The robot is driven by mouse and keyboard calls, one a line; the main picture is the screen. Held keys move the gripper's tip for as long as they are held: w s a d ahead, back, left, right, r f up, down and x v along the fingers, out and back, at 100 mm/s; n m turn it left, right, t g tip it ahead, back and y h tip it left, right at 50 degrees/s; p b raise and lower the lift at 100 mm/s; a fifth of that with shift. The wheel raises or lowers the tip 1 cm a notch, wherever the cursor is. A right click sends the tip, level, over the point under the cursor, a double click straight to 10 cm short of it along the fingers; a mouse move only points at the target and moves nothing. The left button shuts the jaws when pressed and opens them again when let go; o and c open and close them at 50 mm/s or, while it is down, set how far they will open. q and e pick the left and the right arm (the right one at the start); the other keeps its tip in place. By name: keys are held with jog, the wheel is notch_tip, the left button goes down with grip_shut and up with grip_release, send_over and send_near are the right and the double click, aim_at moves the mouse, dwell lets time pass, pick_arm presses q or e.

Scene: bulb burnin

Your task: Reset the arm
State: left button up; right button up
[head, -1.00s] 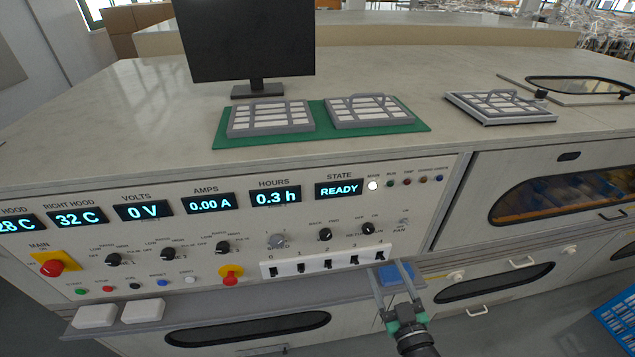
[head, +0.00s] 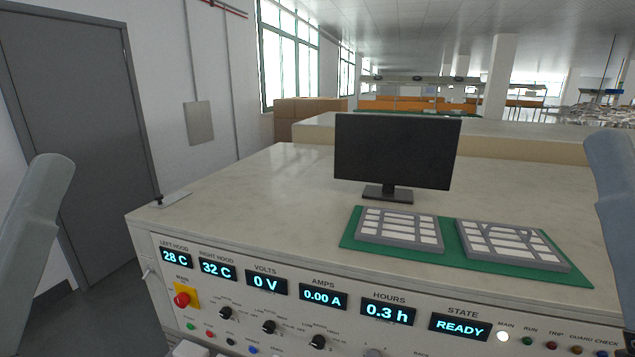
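The control panel (head: 355,331) spans the front of the bench and is cut off at the bottom of the head view. Its displays read 28 C, 32 C, 0 V, 0.00 A, 0.3 h and READY (head: 460,327). The white MAIN lamp (head: 503,336) is lit. The red main switch (head: 182,299) sits on a yellow plate at the left. Parts of my two arms show at the left and right edges. Neither of my grippers is in view.
A black monitor (head: 395,152) stands on the bench top (head: 250,215). Two grey trays, a left one (head: 398,243) and a right one (head: 512,259), lie on a green mat (head: 447,262). The left bench top is mostly clear. A grey door (head: 85,130) is at the far left.

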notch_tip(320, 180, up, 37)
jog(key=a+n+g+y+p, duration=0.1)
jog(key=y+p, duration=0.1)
jog(key=p, duration=3.6)
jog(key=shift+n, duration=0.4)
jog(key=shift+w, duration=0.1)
